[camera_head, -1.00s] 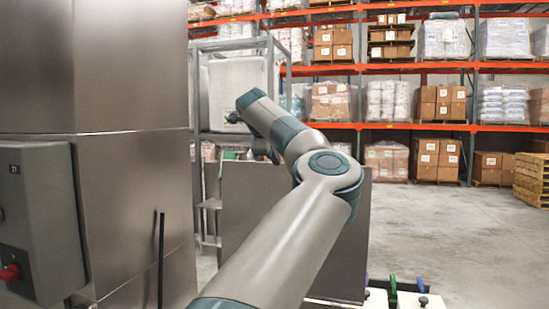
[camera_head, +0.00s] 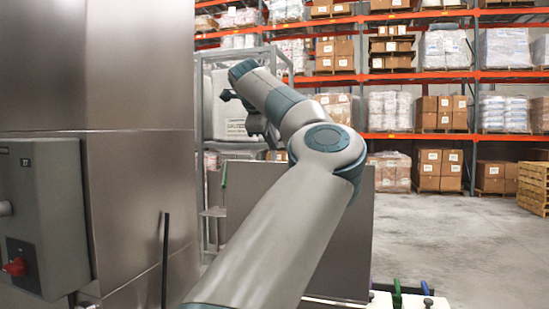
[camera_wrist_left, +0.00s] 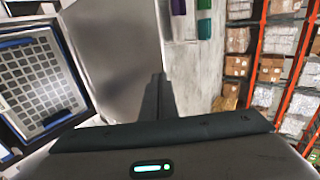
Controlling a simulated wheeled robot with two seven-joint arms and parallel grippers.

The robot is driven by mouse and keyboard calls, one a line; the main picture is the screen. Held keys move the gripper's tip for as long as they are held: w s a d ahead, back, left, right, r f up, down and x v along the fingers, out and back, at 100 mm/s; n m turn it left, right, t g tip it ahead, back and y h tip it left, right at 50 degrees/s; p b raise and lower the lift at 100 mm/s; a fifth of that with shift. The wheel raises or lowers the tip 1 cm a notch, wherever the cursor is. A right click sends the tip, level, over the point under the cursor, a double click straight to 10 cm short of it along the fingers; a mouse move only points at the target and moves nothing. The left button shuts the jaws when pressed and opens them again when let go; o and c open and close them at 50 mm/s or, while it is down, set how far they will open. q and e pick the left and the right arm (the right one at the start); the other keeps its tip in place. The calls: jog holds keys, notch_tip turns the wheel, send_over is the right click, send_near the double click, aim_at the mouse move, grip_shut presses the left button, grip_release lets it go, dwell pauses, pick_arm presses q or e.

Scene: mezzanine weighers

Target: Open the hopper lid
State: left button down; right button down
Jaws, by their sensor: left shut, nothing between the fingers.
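My left arm reaches up from the bottom of the head view and bends at a teal-ringed joint. Its far end is at the upper left, where its dark gripper parts are small and partly hidden by the arm. In the left wrist view my left gripper (camera_wrist_left: 157,80) is shut and empty, its dark fingers together in front of a grey metal panel (camera_wrist_left: 110,42). I cannot tell for sure which surface is the hopper lid. A large flat grey panel (camera_head: 345,250) stands behind my arm in the head view. My right gripper is not in view.
A tall steel cabinet (camera_head: 140,70) with a control box (camera_head: 45,200) and red knob (camera_head: 16,266) fills the left. A metal frame holds a white bag (camera_head: 233,122). Racks stand behind open floor (camera_head: 445,235).

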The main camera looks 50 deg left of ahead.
pick_arm(q)
jog(key=v, duration=0.4)
jog(key=shift+w+a+r+b, duration=0.1)
jog(key=shift+w+r+b, duration=0.05)
jog(key=shift+r+b, duration=0.2)
jog(key=shift+f, duration=0.15)
